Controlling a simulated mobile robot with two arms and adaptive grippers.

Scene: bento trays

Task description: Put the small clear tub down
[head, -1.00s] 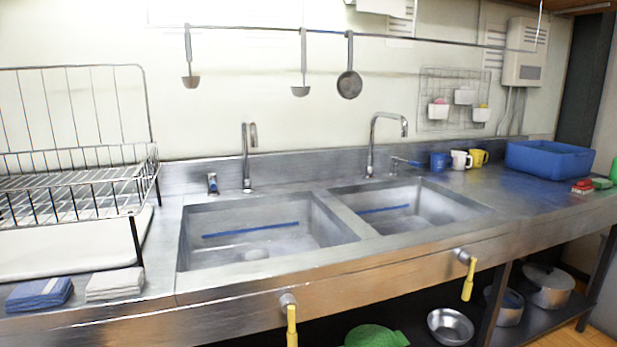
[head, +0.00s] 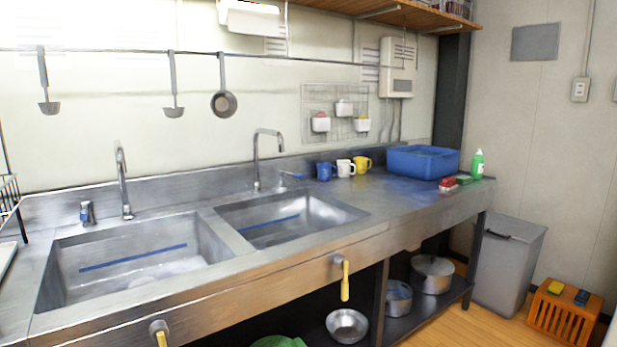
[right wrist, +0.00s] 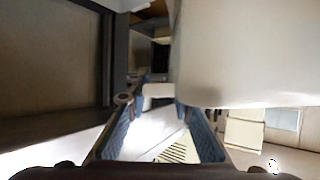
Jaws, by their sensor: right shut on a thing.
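My right gripper (right wrist: 160,103) shows in the right wrist view, its two blue-padded fingers set apart around something pale. It is shut on what looks like the small clear tub (right wrist: 152,132). The tub is so see-through and bright that its outline is hard to make out. Neither gripper nor the tub shows in the head view. My left gripper is not in view.
The steel counter (head: 400,201) has free room right of the two sinks. A blue basin (head: 422,163), mugs (head: 345,168), a red sponge (head: 447,184) and a green bottle (head: 477,164) stand there. A grey bin (head: 508,262) and orange crate (head: 563,313) are on the floor.

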